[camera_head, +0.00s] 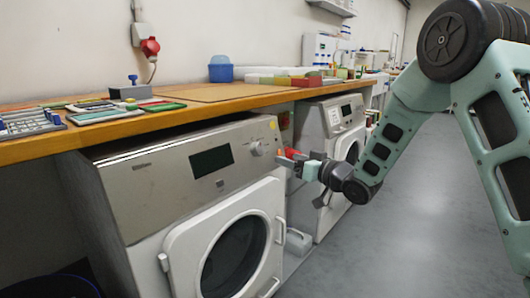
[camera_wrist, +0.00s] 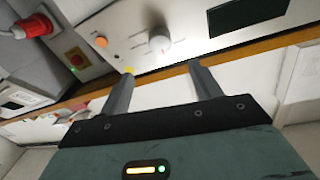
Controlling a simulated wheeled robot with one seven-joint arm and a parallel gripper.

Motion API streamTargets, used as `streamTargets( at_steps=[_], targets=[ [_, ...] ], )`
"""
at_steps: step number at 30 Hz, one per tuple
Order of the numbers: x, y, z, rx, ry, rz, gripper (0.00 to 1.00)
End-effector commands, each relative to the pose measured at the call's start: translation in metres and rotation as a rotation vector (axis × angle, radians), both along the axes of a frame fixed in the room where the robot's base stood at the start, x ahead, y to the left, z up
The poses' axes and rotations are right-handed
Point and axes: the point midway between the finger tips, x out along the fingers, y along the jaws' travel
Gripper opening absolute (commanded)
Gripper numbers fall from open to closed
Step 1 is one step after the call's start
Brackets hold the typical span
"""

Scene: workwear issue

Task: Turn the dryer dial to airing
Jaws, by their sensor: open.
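The nearer machine (camera_head: 190,172) has a metal front panel with a dark display (camera_head: 211,161) and a round pale dial (camera_head: 256,149) at its right end. The wrist view shows the dial (camera_wrist: 159,43) just beyond my fingertips, with the dark display (camera_wrist: 245,14) to its right and an orange button (camera_wrist: 101,41) to its left. My gripper (camera_head: 284,157) is just right of the dial in the head view. In the wrist view, its two fingers (camera_wrist: 161,70) are spread, empty and apart from the dial. The dial's marks are too small to read.
A second white machine (camera_head: 334,118) stands behind the first. The wooden worktop (camera_head: 55,142) runs above both, with trays and a blue tub (camera_head: 221,69) on it. A red plug (camera_head: 150,46) is on the wall. The grey floor (camera_head: 420,200) at the right is clear.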

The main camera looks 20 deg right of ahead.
Motion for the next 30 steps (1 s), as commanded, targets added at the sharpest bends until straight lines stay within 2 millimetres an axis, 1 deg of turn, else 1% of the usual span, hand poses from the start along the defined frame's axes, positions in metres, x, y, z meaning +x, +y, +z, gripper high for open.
streamTargets(
  at_steps=[1,9,15,18,21,30],
  targets=[
    [0.010,0.007,-0.002,0.000,-0.002,0.003,0.64],
    [0.059,0.035,-0.002,0.001,-0.001,0.002,0.64],
    [0.086,0.050,-0.002,0.000,0.000,0.002,0.64],
    [0.095,0.054,-0.001,0.000,0.000,0.000,0.64],
    [0.099,0.056,0.000,0.000,0.000,0.000,0.64],
    [0.101,0.057,0.000,0.000,0.001,0.000,0.64]
  ],
)
